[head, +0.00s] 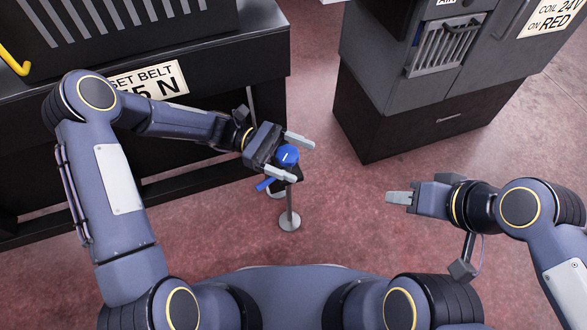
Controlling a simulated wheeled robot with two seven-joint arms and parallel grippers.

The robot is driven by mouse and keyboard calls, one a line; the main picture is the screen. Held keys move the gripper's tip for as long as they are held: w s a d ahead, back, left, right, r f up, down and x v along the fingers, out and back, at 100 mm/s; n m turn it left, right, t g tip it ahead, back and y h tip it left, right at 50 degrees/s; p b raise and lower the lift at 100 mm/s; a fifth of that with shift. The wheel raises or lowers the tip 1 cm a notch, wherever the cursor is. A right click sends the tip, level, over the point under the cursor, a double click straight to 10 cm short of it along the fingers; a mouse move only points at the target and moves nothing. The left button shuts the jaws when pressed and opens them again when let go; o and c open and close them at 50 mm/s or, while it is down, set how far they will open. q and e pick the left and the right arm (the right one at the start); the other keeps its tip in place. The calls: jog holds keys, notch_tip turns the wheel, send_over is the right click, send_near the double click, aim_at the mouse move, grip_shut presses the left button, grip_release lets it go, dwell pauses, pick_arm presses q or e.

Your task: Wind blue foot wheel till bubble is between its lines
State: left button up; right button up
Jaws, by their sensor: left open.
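A blue round wheel (288,154) with a pale mark on its top sits in the middle of the head view, above a thin metal post with a round foot (289,222). My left gripper (304,162) is open, with one finger on the far side of the wheel and one on the near side. I cannot tell whether the fingers touch it. A blue bar (265,184) sticks out below the wheel to the left. My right gripper (397,197) is apart from it at the right, seen edge-on, its opening unclear. No bubble or lines can be made out.
A dark bench or machine with a belt label (150,78) stands at the left, close behind my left arm. A grey cabinet (375,70) on a black base stands at the upper right. The reddish floor (345,215) between them is clear.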

pick_arm(q)
jog(key=s+r+p, duration=0.1)
jog(key=s+r, duration=0.2)
jog(key=s, duration=0.4)
jog(key=shift+s+p, duration=0.15)
jog(key=shift+p, duration=0.25)
jog(key=shift+a, duration=0.15)
jog(key=s+a+r+m+t+y, duration=0.3)
jog(key=a+m+t+y, duration=0.15)
jog(key=a, duration=0.25)
jog(key=s+a+r+m+t+y, duration=0.3)
jog(key=a+r+t+y, duration=0.15)
jog(key=a, duration=0.25)
jog(key=s+a+r+m+t+y, duration=0.3)
jog(key=a+t, duration=0.2)
jog(key=a, duration=0.2)
notch_tip(320, 180, up, 26)
jog(key=p, duration=2.6)
jog(key=shift+a+p, duration=0.3)
jog(key=shift+p, duration=0.05)
jog(key=shift+m, duration=0.25)
